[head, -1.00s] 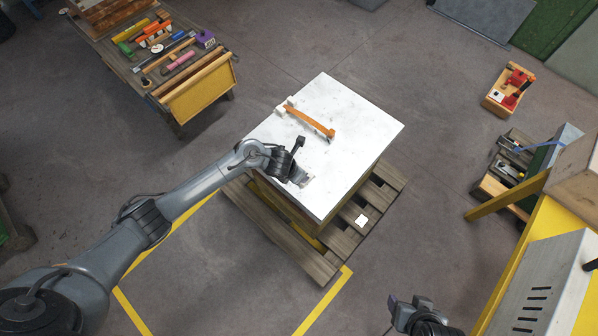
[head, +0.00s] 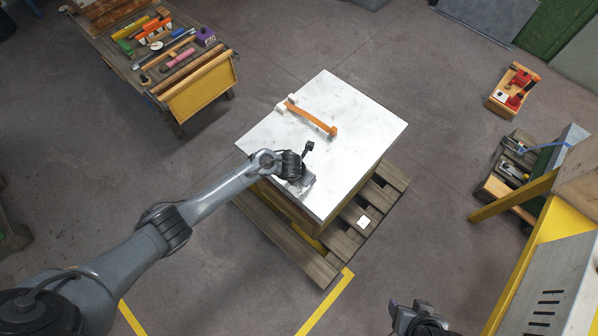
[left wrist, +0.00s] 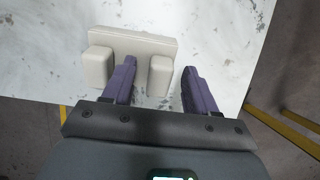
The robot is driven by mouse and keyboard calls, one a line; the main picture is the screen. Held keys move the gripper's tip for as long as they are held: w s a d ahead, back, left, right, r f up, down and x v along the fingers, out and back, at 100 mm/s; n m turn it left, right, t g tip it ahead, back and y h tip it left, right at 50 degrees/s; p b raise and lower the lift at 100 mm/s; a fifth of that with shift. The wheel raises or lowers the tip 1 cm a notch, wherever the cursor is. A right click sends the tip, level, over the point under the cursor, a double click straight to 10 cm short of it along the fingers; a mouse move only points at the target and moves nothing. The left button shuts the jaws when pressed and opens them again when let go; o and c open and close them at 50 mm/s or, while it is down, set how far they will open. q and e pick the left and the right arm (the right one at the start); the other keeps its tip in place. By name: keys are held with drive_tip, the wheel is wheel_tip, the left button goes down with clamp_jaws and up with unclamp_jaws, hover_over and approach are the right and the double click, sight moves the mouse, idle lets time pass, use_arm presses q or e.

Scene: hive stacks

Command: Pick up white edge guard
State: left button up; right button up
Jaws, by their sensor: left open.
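The white edge guard (left wrist: 147,43) lies on the pale lid (left wrist: 225,35) near its edge in the left wrist view. It is a cream bar with two blocks, a left block (left wrist: 98,67) and a right block (left wrist: 160,76). My left gripper (left wrist: 159,80) is open, its purple fingers on either side of the right block, with the left finger between the two blocks. In the head view my left gripper (head: 299,181) is low over the lid's near edge, and the guard cannot be made out clearly there. My right gripper (head: 408,312) is at the bottom edge, partly cut off.
An orange bar (head: 313,118) with white blocks at its left end lies farther back on the lid. The hive stands on a wooden pallet (head: 341,243) with a small white square (head: 363,221). A tool table (head: 138,66) stands upper left. A yellow-framed bench (head: 560,232) stands at right.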

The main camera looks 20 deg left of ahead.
use_arm(q)
clamp_jaws()
drive_tip(key=shift+r, duration=0.1)
